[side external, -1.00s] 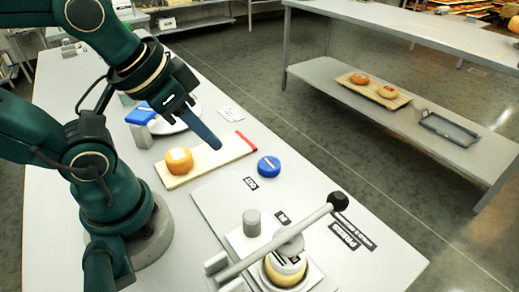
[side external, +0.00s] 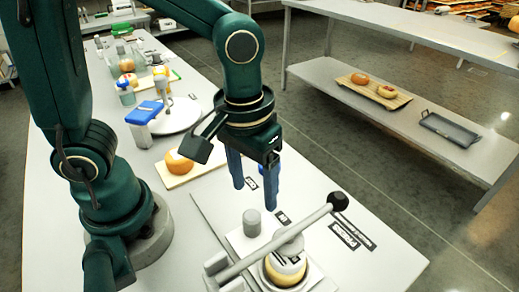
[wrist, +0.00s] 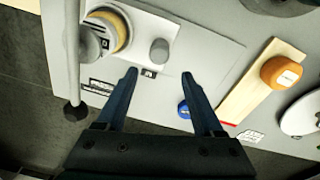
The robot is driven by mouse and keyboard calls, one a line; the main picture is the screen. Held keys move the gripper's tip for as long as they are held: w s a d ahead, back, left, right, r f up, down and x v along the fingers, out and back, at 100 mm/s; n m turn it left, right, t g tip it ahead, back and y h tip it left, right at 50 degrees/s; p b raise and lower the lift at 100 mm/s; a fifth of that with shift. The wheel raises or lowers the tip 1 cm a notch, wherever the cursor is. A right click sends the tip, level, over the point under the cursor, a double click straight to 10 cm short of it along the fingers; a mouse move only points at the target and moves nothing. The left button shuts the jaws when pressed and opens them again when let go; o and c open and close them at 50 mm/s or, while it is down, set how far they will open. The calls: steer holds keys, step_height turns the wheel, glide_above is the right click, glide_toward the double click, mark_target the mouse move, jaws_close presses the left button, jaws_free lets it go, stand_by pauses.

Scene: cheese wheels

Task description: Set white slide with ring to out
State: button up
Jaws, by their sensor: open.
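The white slide (side external: 238,240) is a flat plate that also shows in the wrist view (wrist: 200,48). It carries a grey upright post (side external: 251,222) and, under the press lever, a yellowish ring (side external: 284,271). The post also shows in the wrist view (wrist: 163,51). An "IN" label (side external: 283,218) lies beside the plate. Another label (side external: 251,184), partly hidden by my gripper, lies farther back. My gripper (side external: 255,195) points down, open and empty, above and behind the post. In the wrist view the post lies ahead of and between the fingertips (wrist: 160,73).
The press lever (side external: 275,243) with its black knob (side external: 338,201) crosses over the ring. A wooden board (side external: 190,176) with an orange cheese (side external: 178,162) is at left. A blue disc (wrist: 183,109) lies near the right finger, hidden in the side view. A white round plate (side external: 178,116) is farther back.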

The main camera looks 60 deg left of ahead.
mark_target(252, 215)
steer(key=shift+s+d+f+g, duration=0.3)
steer(key=shift+s+f, duration=0.1)
steer(key=shift+f, duration=0.3)
steer(key=shift+f+m, duration=0.3)
steer(key=shift+f, duration=2.2)
jaws_close()
